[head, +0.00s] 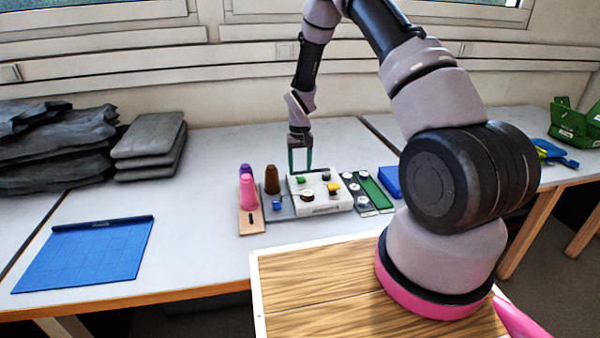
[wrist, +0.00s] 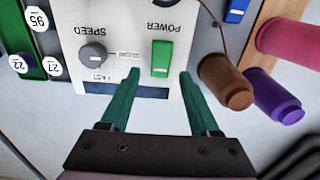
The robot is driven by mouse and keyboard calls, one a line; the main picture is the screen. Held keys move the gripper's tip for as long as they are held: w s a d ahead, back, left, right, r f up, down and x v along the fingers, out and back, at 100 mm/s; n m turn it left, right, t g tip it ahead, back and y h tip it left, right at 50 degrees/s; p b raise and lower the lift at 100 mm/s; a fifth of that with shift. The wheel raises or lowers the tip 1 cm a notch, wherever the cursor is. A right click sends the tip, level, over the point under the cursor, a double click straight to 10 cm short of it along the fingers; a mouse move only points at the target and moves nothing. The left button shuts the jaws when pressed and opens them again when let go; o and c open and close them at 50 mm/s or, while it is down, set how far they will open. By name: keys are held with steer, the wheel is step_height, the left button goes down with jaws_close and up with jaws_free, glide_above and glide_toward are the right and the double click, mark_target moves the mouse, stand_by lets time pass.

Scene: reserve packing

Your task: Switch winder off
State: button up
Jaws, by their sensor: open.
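The winder is a white box (head: 325,204) on the table, with knobs and coloured switches on top. In the wrist view its panel (wrist: 120,58) reads POWER and SPEED upside down. A green rocker switch (wrist: 161,57) sits by the POWER label, and a grey speed knob (wrist: 93,55) is left of it. The green switch also shows in the head view (head: 300,179). My gripper (head: 300,171) is open and empty over the back left of the box, pointing down. In the wrist view its green fingertips straddle the switch's near end; whether they touch the panel I cannot tell.
Brown (head: 271,180), pink (head: 249,193) and purple (head: 244,170) thread cones stand left of the winder. A blue switch (head: 278,204) sits beside it. A blue mat (head: 85,255) lies at the left front.

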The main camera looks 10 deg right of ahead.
steer(key=shift+f, duration=1)
steer(key=shift+c, duration=0.3)
jaws_close()
